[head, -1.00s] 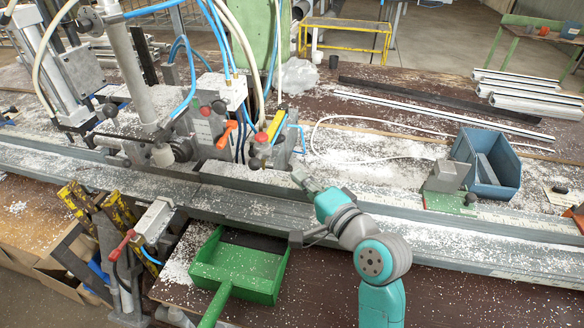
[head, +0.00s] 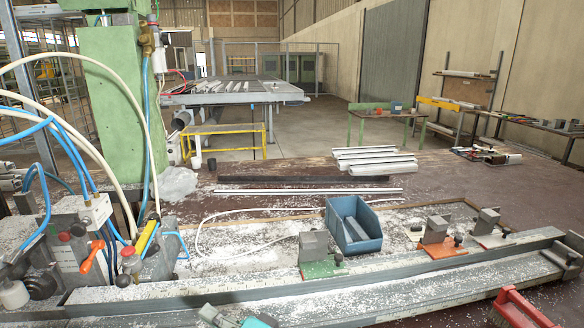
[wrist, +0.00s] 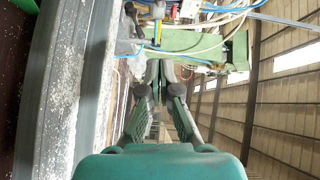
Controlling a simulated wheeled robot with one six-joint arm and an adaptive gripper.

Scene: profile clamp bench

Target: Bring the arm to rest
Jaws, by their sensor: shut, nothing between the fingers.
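My gripper (wrist: 160,72) shows in the wrist view, where its two dark fingers come together at the tips with nothing between them. In the head view only a small grey part of my gripper (head: 216,316) and a bit of my teal arm show at the bottom edge, in front of the long metal profile rail (head: 400,283). The rest of my arm is out of the head view. I cannot tell how high the gripper is above the rail.
Clamp machinery with hoses (head: 90,230) stands on the left. A blue bin (head: 354,236) and several clamp blocks, one on a green base (head: 322,268), stand behind the rail. A red-handled brush (head: 522,310) lies at lower right. White chips cover the bench.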

